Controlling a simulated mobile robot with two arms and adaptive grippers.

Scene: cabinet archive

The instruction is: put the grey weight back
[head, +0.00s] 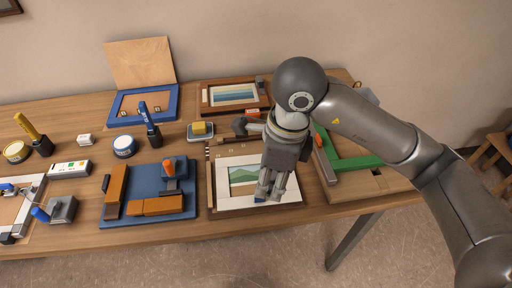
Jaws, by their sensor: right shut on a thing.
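My right gripper (268,194) comes down from the right over the framed landscape picture (232,193) near the front of the table. Its fingers are shut on a small grey thing (260,198), which looks like the grey weight. The fingers hide most of it, and I cannot tell whether it touches the picture. The picture shows green hills inside a wide white mat, with a wooden strip along its left side. My left gripper is not in view.
A blue tray (188,205) with orange-brown blocks lies left of the picture. A green frame (358,162) on a board lies to the right. Behind are a brown frame (208,105), a sponge in a dish (201,138) and a blue frame (172,104). The table's front edge is close.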

